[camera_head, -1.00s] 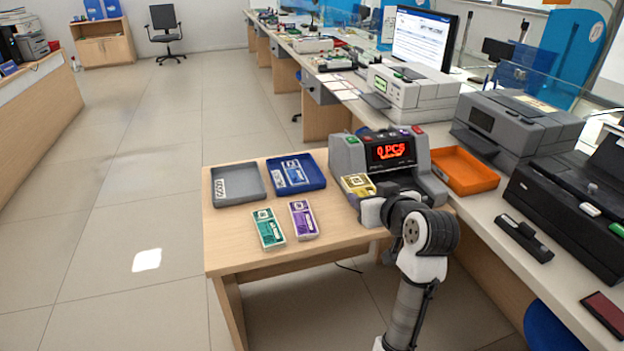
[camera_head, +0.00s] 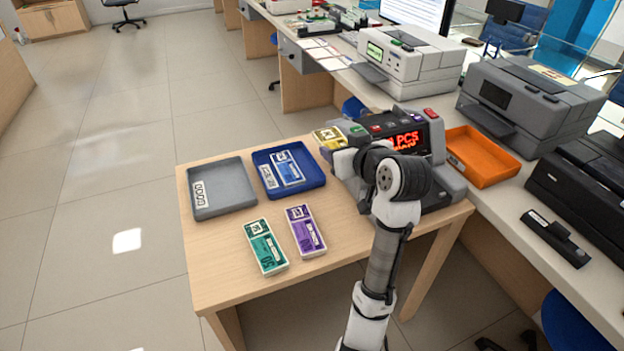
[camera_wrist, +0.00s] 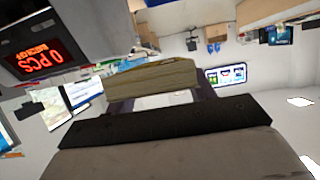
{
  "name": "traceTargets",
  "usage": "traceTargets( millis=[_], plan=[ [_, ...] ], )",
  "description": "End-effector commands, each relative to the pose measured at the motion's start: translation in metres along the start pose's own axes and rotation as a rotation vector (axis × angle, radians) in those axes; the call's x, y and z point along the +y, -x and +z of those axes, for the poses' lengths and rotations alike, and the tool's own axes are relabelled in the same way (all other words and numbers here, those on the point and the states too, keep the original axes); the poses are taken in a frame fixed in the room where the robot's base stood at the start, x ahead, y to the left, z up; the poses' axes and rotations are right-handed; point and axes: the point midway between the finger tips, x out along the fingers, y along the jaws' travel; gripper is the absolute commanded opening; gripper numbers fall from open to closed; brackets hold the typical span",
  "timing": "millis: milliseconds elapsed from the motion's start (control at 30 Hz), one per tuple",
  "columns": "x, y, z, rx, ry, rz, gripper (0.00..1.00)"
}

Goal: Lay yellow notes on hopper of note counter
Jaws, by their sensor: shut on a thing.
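The yellow notes (camera_head: 328,136) are a banded bundle, held level by my gripper (camera_head: 338,150) at the left end of the note counter. In the wrist view the bundle (camera_wrist: 152,78) sits edge-on at the dark jaw, apart from the counter's display. The note counter (camera_head: 443,143) is grey with a red "0 PCS" display; its display (camera_wrist: 38,60) also shows in the wrist view. My arm covers much of its front, so its hopper is hidden. My gripper is shut on the notes; its fingertips are mostly hidden in the head view.
A green bundle (camera_head: 265,246) and a purple bundle (camera_head: 305,231) lie on the wooden table. A grey tray (camera_head: 222,206) and a blue tray (camera_head: 312,183) holding a blue bundle stand behind them. An orange tray (camera_head: 478,176) is right of the counter. The table's front is clear.

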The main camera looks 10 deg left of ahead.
Motion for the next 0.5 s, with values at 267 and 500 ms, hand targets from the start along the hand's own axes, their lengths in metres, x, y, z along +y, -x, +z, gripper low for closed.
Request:
traceTargets(
  millis=[267,500],
  plan=[
    [0.000,-0.018,0.044,-0.006,-0.006,-0.002,0.32],
    [-0.001,-0.042,0.102,-0.006,-0.006,-0.002,0.32]
  ],
)
